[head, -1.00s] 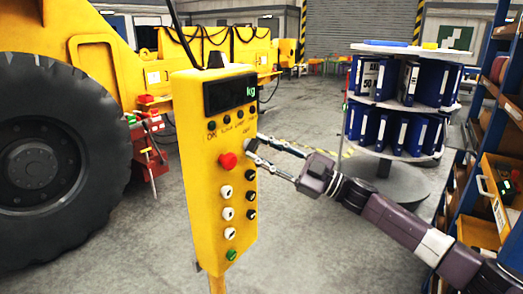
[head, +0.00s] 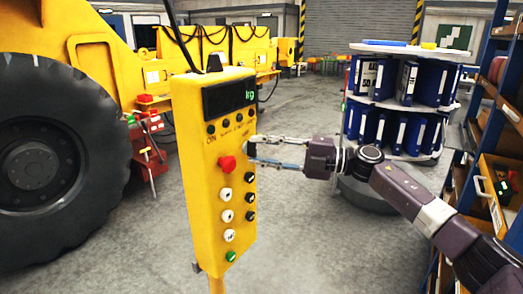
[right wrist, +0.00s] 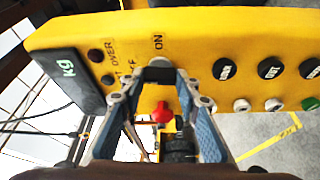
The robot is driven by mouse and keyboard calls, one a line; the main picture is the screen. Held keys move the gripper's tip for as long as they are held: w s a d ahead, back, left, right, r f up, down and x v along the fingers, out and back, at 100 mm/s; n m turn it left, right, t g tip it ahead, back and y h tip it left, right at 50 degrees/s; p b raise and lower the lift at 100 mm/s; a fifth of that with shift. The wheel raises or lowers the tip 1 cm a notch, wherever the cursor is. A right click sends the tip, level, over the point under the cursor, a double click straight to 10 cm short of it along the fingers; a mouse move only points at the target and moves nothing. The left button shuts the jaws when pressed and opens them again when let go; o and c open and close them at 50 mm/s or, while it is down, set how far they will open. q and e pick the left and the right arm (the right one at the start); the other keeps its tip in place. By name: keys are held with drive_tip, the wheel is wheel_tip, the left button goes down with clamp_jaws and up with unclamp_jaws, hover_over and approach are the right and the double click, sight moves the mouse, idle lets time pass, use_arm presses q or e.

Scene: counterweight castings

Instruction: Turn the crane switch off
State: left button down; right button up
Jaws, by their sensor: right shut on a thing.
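A tall yellow crane control box (head: 212,195) stands upright in the middle of the head view, with a dark "kg" display, a red mushroom button (head: 227,163) and several round buttons. My right gripper (head: 252,150) reaches it from the right, fingertips at its face beside the red button. In the right wrist view my right gripper (right wrist: 158,78) is shut on a small dark switch (right wrist: 158,74) between its tips. An "ON" label lies just above it and a partly covered "OFF" label to its left. The switch's exact setting is hidden by the fingers. My left gripper is not in view.
A big yellow vehicle with a black tyre (head: 55,150) stands at left. A round rack of blue binders (head: 400,80) stands behind my right arm. Blue shelving with bins (head: 490,130) is at the right edge. The grey floor around the box is clear.

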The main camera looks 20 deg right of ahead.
drive_tip(key=shift+n, duration=0.5)
drive_tip(key=o, duration=1.2)
drive_tip(key=shift+c, duration=0.2)
drive_tip(key=v, duration=1.2)
drive_tip(key=shift+r, duration=0.3)
